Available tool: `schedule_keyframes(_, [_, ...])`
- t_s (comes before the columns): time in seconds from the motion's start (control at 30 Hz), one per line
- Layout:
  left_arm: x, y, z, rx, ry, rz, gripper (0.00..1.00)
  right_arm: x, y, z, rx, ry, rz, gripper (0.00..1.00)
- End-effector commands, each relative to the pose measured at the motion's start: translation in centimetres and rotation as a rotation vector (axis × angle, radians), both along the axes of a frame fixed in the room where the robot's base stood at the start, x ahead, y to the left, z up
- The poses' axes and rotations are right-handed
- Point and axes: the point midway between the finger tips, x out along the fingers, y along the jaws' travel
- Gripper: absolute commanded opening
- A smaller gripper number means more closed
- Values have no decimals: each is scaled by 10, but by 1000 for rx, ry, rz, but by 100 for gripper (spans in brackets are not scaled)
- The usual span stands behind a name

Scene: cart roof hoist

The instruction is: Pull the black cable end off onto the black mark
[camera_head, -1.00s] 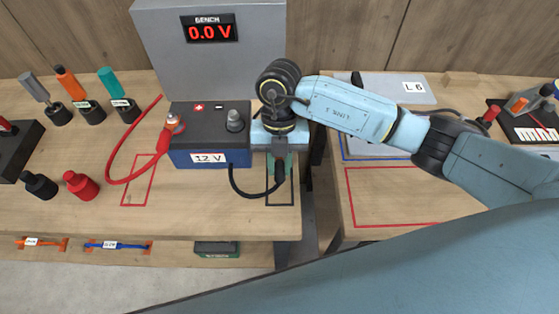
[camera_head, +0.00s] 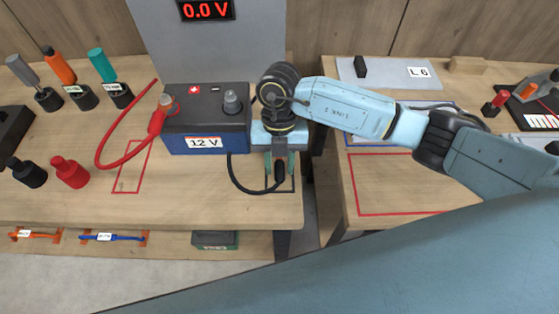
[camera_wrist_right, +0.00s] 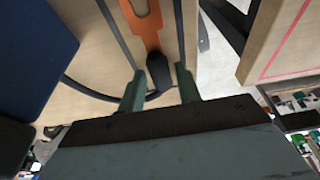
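The black cable end has a black sleeve and a copper-coloured lug (camera_wrist_right: 145,22); its sleeve (camera_wrist_right: 158,73) shows between my right fingers in the right wrist view. The lug lies on the wood between the lines of the black mark (camera_wrist_right: 178,30), apart from the battery post. In the head view, the right gripper (camera_head: 280,170) is over the black mark (camera_head: 294,184), covering much of it. Its green fingers stand apart on either side of the sleeve, with a gap visible on the right. The black cable (camera_head: 234,178) loops left to the battery (camera_head: 207,125). My left gripper is not in view.
The red cable (camera_head: 102,147) runs to the battery's left post, beside a red mark (camera_head: 119,192). Red (camera_head: 70,172) and black (camera_head: 27,172) caps stand at left. A second table (camera_head: 400,205) lies right, across a gap. A grey panel (camera_head: 215,45) rises behind the battery.

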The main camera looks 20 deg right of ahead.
Motion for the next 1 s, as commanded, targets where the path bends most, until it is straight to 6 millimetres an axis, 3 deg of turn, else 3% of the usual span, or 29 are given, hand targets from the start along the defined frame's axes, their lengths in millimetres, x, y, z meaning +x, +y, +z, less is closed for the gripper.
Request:
schedule_keyframes(0.1, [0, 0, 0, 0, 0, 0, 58, 0, 0, 0, 0, 0, 0, 46])
schedule_keyframes(0.47, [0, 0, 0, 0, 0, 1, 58, 3, 0, 8, 2, -1, -1, 46])
schedule_keyframes(1.0, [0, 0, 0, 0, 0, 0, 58, 29, -8, 111, 1, -4, -1, 46])
